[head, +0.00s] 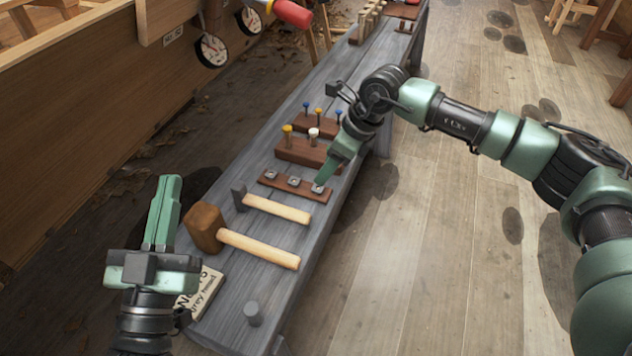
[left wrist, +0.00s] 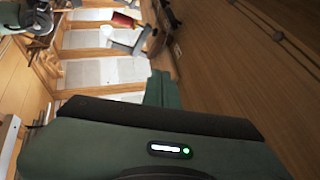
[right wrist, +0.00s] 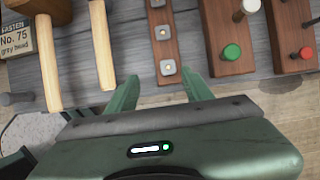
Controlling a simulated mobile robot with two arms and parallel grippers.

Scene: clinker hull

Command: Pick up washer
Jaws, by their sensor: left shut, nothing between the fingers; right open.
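Several small square grey washers sit on a dark wooden strip (head: 282,185) on the grey bench. The near-end washer (head: 318,188) also shows in the right wrist view (right wrist: 168,67). A middle washer (head: 294,181) and a far washer (head: 271,174) sit along the same strip. My right gripper (head: 323,181) is at the strip's end, close to the near-end washer. In the right wrist view its open fingers (right wrist: 160,88) stand either side of the strip's end, with nothing between them. My left gripper (head: 172,178) is shut and empty, left of the bench.
A label card (head: 203,290) and a grey peg (head: 253,313) are at the bench's near end. The floor at right is open.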

